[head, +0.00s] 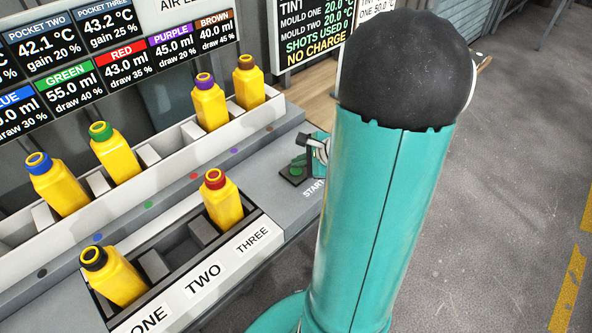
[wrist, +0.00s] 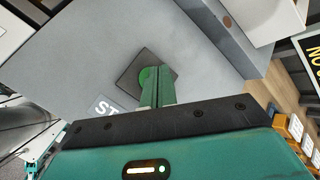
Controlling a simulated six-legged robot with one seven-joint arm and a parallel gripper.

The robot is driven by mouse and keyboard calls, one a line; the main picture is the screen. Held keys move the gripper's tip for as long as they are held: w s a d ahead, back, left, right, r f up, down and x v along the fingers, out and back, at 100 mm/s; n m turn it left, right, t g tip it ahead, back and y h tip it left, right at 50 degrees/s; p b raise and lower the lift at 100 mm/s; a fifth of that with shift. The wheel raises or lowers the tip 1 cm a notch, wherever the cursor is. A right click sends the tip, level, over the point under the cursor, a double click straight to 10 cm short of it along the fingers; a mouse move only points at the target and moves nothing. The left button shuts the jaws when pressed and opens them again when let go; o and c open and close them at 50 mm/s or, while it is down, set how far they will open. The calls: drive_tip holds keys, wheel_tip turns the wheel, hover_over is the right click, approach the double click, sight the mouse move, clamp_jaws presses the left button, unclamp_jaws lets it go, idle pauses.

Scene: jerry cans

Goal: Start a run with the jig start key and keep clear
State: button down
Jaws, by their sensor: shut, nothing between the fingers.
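The start key is a green round button (head: 297,170) on a dark square plate beside the word START on the grey bench. It also shows in the wrist view (wrist: 146,75), partly covered by my fingers. My gripper (wrist: 160,70) is shut and empty, with its green fingertips over the plate at the key's edge. I cannot tell whether they touch it. In the head view my gripper (head: 316,148) is mostly hidden behind my arm. The jig (head: 199,287) holds a black-capped yellow can (head: 117,279) at ONE and a red-capped can (head: 223,204) at THREE; TWO is empty.
A rear rack (head: 150,190) holds yellow cans with blue, green, purple and brown caps. Display boards stand behind it; one (head: 313,38) reads shots used 0 and no charge. Open grey floor (head: 480,200) lies to the right.

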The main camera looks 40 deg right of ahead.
sight(300, 172)
drive_tip(key=shift+f, duration=0.1)
idle(0.6)
drive_tip(key=shift+f, duration=0.3)
drive_tip(key=shift+f, duration=0.35)
idle(0.5)
drive_tip(key=shift+r, duration=0.75)
drive_tip(key=shift+r, duration=2.55)
idle(2.8)
